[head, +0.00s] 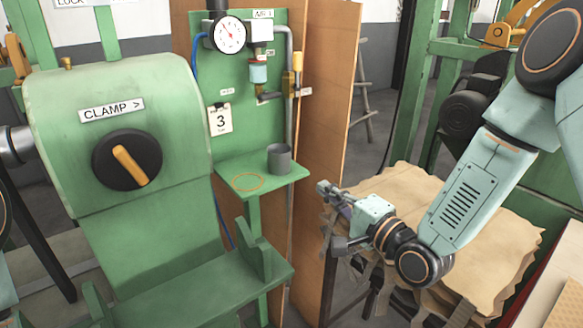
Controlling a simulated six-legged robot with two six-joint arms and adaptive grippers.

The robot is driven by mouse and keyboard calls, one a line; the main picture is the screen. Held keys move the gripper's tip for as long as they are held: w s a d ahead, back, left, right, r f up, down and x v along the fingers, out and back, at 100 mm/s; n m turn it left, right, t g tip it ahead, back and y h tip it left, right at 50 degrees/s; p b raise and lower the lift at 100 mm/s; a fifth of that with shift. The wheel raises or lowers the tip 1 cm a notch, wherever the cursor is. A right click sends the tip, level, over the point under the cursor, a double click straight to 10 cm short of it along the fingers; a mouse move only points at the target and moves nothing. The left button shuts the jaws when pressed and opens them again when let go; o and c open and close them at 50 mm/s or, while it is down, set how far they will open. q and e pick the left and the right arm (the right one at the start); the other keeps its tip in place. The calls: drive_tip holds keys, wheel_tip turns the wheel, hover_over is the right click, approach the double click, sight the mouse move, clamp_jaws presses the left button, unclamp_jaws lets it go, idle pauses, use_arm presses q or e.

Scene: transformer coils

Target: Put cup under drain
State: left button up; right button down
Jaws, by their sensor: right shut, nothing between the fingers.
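A dark grey cup (279,160) stands upright on the right part of a small green shelf (228,168). An orange ring (248,182) is marked on the shelf, to the left of the cup, and it is empty. Above the shelf, a filter unit with a pale blue bowl (258,74) hangs on the green panel; a brass-coloured fitting is below it. My right gripper (325,190) is shut and empty, to the right of and lower than the cup in the picture, apart from it. My left gripper is not in view.
A green machine housing with a CLAMP knob (127,160) stands left of the shelf. A brown board (330,110) stands upright right of the panel. A tan cloth-covered surface (475,245) lies under my right arm. A gauge (229,35) and pipes are above.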

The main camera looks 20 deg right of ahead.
sight(285, 161)
drive_tip(key=x, duration=0.3)
drive_tip(key=b+x, duration=0.1)
drive_tip(key=x, duration=0.7)
drive_tip(key=shift+w+d+f+b, duration=0.15)
drive_tip(key=shift+w+d+b, duration=0.1)
drive_tip(key=shift+b, duration=0.1)
drive_tip(key=shift+w+a, duration=0.45)
drive_tip(key=shift+w, duration=0.05)
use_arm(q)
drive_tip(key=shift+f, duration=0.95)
use_arm(e)
drive_tip(key=shift+d, duration=0.1)
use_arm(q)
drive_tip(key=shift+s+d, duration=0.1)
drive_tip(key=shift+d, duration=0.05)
use_arm(e)
drive_tip(key=shift+s+d, duration=0.1)
drive_tip(key=shift+d, duration=0.05)
